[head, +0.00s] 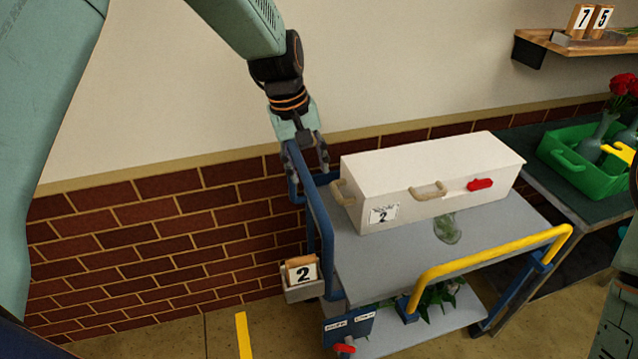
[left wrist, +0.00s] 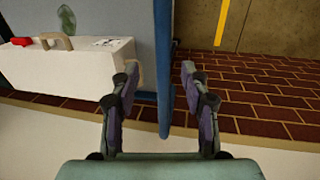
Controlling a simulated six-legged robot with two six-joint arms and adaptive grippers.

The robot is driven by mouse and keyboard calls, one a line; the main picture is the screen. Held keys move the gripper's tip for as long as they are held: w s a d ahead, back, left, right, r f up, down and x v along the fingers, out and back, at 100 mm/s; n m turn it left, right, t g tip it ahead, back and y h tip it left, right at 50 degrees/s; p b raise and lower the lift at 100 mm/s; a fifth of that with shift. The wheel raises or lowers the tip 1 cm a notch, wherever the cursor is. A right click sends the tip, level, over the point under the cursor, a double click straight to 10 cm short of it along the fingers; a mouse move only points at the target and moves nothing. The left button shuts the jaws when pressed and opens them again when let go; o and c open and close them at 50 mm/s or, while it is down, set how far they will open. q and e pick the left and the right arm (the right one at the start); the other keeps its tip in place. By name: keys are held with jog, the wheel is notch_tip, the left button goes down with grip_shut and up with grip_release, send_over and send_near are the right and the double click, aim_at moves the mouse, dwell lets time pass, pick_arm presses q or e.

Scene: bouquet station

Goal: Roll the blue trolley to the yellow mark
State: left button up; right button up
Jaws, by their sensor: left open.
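The blue trolley (head: 375,255) stands against the brick wall, with a grey top, a blue rail (head: 316,210) on its left end and a yellow rail (head: 490,255) at the front. My left gripper (head: 308,165) is open at the top of the blue rail. In the left wrist view the blue rail (left wrist: 164,70) runs between the two spread fingers (left wrist: 157,95); I cannot tell whether they touch it. The yellow mark (head: 243,335) is a stripe on the floor left of the trolley. It also shows in the left wrist view (left wrist: 222,22). My right gripper is not in view.
A white box (head: 430,180) with a red latch and a green translucent piece (head: 447,229) are on the trolley top. A dark table with a green crate (head: 570,160) stands close on the right. Floor left of the trolley looks clear.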

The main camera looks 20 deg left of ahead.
aim_at(314, 196)
pick_arm(q)
jog(key=f, duration=0.4)
jog(key=w+d+f, duration=0.1)
jog(key=f, duration=0.2)
jog(key=shift+s+f, duration=0.1)
jog(key=shift+f, duration=0.2)
jog(key=shift+s+a+r, duration=0.1)
jog(key=shift+s+r, duration=0.1)
jog(key=shift+s, duration=0.45)
jog(key=shift+w+f, duration=0.4)
jog(key=shift+w, duration=0.3)
jog(key=c, duration=0.4)
jog(key=shift+s+r, duration=0.25)
jog(key=shift+s, duration=0.15)
jog(key=c, duration=0.5)
jog(key=shift+w, duration=0.1)
grip_shut()
